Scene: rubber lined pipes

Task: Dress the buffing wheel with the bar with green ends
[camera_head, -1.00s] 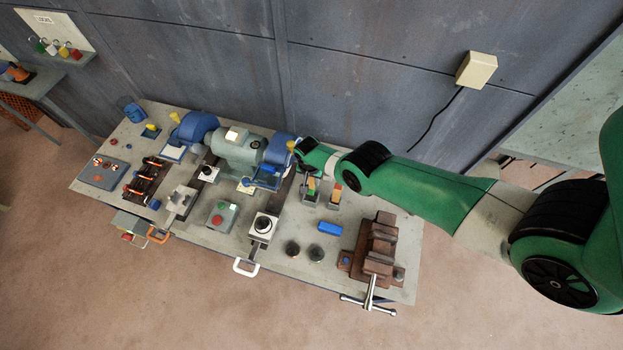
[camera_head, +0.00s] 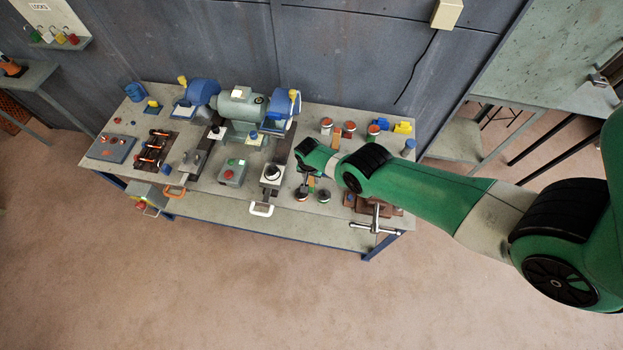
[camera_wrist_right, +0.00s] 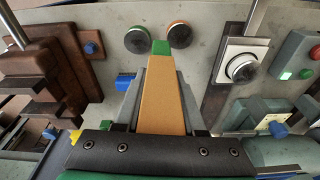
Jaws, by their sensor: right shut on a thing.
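My right gripper (camera_head: 311,184) is shut on a bar. In the right wrist view the bar (camera_wrist_right: 161,95) is tan with a green end (camera_wrist_right: 160,47) pointing away from me; its other end is hidden by the gripper. In the head view the gripper is over the right half of the bench, and the arm hides much of the bar. The grinder (camera_head: 240,108) stands at the back of the bench, left of the gripper, with blue guards (camera_head: 203,92) (camera_head: 285,104) at both ends. I cannot tell which side holds the buffing wheel. My left gripper is not in view.
Two round dark pieces (camera_wrist_right: 138,38) (camera_wrist_right: 179,34) lie beyond the bar tip. A brown vice (camera_wrist_right: 45,75) stands at one side. A black knob on a white plate (camera_head: 271,174) is left of the gripper. Several tins (camera_head: 326,125) stand at the back right.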

